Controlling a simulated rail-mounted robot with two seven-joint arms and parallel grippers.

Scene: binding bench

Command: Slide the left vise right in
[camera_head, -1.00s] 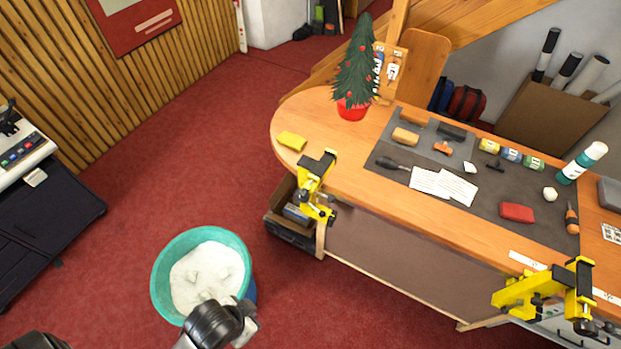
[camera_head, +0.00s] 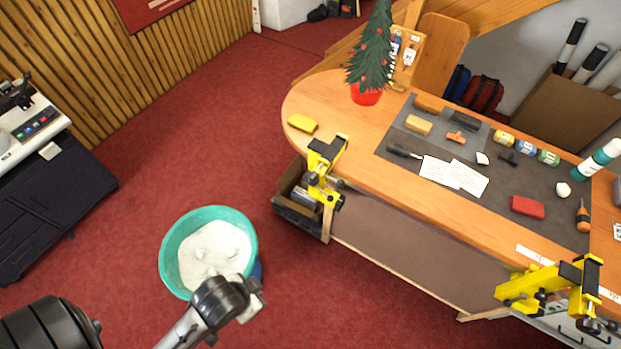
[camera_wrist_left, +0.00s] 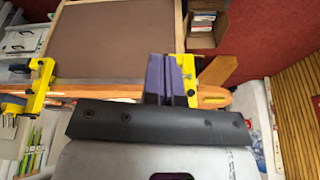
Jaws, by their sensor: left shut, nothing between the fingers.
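The left vise (camera_head: 325,165) is a yellow clamp with black parts, fixed on the front edge of the wooden bench near its rounded left end. A second, similar yellow vise (camera_head: 550,285) is on the same edge at the lower right. My left gripper (camera_head: 258,300) is below and left of the left vise in the head view, apart from it. In the left wrist view its fingers (camera_wrist_left: 168,75) are shut and empty, partly hiding the left vise (camera_wrist_left: 191,68) behind them. The other vise (camera_wrist_left: 40,88) shows at the left there. My right gripper is out of view.
A teal bucket (camera_head: 168,262) of white material stands on the red carpet near my left gripper. A box (camera_head: 297,215) sits beneath the bench's left end. On the bench are a small Christmas tree (camera_head: 370,60), a yellow block (camera_head: 302,123) and a dark mat (camera_head: 470,210) with tools.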

